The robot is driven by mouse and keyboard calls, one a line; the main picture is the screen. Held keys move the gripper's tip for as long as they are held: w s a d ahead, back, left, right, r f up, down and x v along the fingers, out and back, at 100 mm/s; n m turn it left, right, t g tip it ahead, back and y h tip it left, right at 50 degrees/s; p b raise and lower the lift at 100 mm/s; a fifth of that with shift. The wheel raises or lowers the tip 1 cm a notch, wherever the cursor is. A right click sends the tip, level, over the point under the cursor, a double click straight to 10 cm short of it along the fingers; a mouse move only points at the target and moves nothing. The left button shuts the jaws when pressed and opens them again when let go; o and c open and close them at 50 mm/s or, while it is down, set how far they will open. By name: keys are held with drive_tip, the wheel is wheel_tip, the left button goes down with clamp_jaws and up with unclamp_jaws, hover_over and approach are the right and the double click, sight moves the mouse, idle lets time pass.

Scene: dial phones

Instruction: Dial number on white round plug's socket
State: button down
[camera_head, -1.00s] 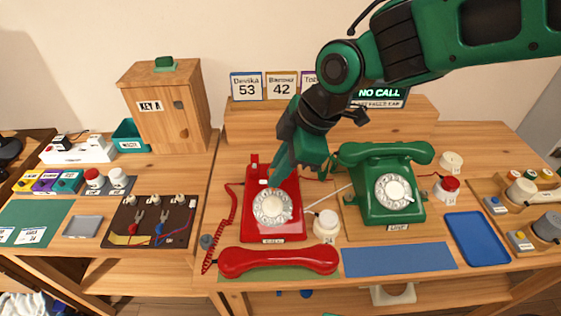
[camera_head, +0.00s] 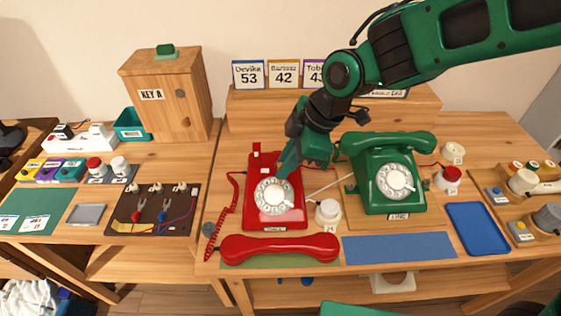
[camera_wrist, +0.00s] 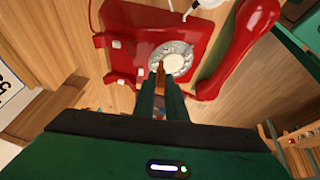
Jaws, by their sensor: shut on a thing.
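The red dial phone (camera_head: 290,220) stands on the table, its white rotary dial (camera_head: 273,196) facing up. Its red handset (camera_head: 280,248) lies off the cradle in front. My gripper (camera_head: 281,176) reaches down to the upper edge of that dial. In the wrist view my gripper (camera_wrist: 161,80) has its fingertips close together at the edge of the dial (camera_wrist: 177,60); the exact contact is partly hidden. A white round plug-like piece (camera_head: 328,212) stands right of the red phone, its small label unreadable. The green dial phone (camera_head: 385,170) has its handset on the cradle.
Name cards reading Devika 53 (camera_head: 249,74) and Bartosz 42 (camera_head: 284,74) stand behind, with a third partly hidden. A red round piece (camera_head: 449,178) and another white one (camera_head: 453,153) are at right. A blue tray (camera_head: 477,229) lies in front of them.

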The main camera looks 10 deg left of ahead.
drive_tip(key=shift+w+f, duration=0.1)
drive_tip(key=shift+w+f, duration=0.1)
drive_tip(key=shift+f, duration=0.05)
drive_tip(key=shift+w+f, duration=0.2)
drive_tip(key=shift+f, duration=0.25)
idle(0.8)
drive_tip(key=shift+d, duration=0.1)
idle(0.3)
drive_tip(key=shift+s+d+f, duration=0.15)
drive_tip(key=shift+s+d, duration=0.1)
drive_tip(key=shift+d, duration=0.25)
drive_tip(key=shift+s+d+f, duration=0.25)
drive_tip(key=shift+s+d, duration=0.15)
idle(0.4)
